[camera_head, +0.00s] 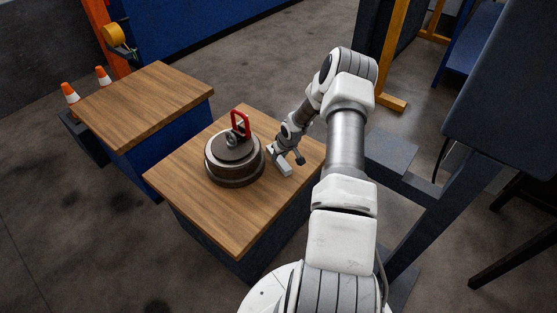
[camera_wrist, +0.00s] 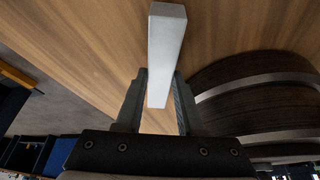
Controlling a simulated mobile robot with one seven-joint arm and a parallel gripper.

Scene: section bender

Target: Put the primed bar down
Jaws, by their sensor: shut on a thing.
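The primed bar (camera_wrist: 166,45) is a short, light grey, square-sided bar. In the wrist view it lies between the two dark fingers of my gripper (camera_wrist: 158,105), which is shut on it. In the head view my gripper (camera_head: 287,158) is low over the right part of the front wooden table, with the pale bar (camera_head: 279,160) at its fingers. The bar is close to the tabletop; I cannot tell whether it touches. The bar's far side is hidden.
A round dark device (camera_head: 232,172) with a red handle (camera_head: 240,124) stands on the front table (camera_head: 230,225), just left of my gripper. The table's front is clear. A second wooden table (camera_head: 145,100) is bare at the back left. Traffic cones (camera_head: 70,92) stand beyond it.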

